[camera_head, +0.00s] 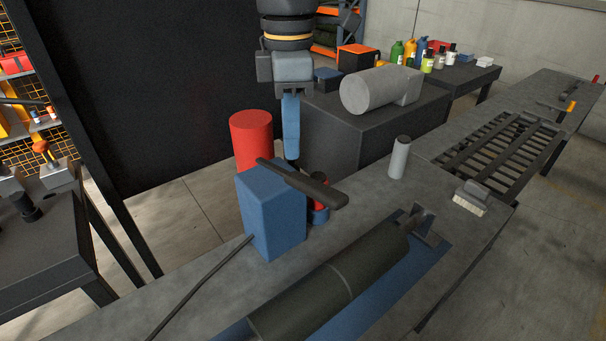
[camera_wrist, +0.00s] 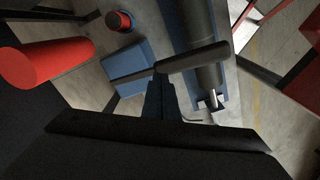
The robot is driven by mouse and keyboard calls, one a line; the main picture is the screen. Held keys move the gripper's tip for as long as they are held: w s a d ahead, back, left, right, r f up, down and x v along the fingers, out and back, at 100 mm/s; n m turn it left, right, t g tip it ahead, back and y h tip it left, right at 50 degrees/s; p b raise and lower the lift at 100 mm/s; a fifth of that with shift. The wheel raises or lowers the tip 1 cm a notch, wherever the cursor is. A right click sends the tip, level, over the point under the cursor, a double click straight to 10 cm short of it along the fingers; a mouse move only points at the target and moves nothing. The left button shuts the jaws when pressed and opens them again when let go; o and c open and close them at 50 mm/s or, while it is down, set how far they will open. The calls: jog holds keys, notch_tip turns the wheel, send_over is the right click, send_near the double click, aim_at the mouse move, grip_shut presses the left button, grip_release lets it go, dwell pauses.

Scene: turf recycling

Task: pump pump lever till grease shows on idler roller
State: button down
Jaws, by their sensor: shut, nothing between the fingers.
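The grease pump is a blue box (camera_head: 272,217) standing on the grey bench; it also shows in the wrist view (camera_wrist: 127,66). Its dark pump lever (camera_head: 315,188) lies across the top and sticks out to the right; it also shows in the wrist view (camera_wrist: 195,57). My gripper (camera_head: 291,158) points down, shut and empty, with its blue fingertips close to the lever. I cannot tell whether they touch it. The idler roller (camera_head: 330,287) is a dark cylinder lying in a blue cradle (camera_head: 420,272), with a thin paler line around it.
A red cylinder (camera_head: 250,138) stands behind the pump. A small red and blue can (camera_head: 319,213) sits beside it. A dark hose (camera_head: 200,287) runs from the pump along the bench. A grey cylinder (camera_head: 399,158) and a brush (camera_head: 470,200) stand farther right.

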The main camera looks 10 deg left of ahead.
aim_at(293, 173)
jog(key=shift+f+b, duration=1.7)
jog(key=shift+f, duration=2.8)
notch_tip(293, 173, up, 7)
jog(key=p, duration=0.6)
jog(key=shift+f, duration=0.1)
notch_tip(293, 173, up, 7)
jog(key=p, duration=0.6)
jog(key=w+d+f+m+b, duration=0.1)
jog(key=w+d+f+m, duration=0.1)
jog(key=d+f+m, duration=0.55)
jog(key=w+d+f+m+b, duration=0.1)
jog(key=w+d+f+m, duration=0.2)
jog(key=d, duration=0.8)
jog(key=s+d+f+m+b, duration=0.1)
jog(key=s+d+f+m, duration=0.2)
jog(key=d+m, duration=0.3)
jog(key=s+d+f+m+t+b, duration=0.1)
jog(key=s+d+f+m, duration=0.2)
jog(key=d+f+m, duration=0.2)
jog(key=d+m, duration=0.1)
jog(key=d, duration=0.2)
jog(key=shift+s, duration=0.2)
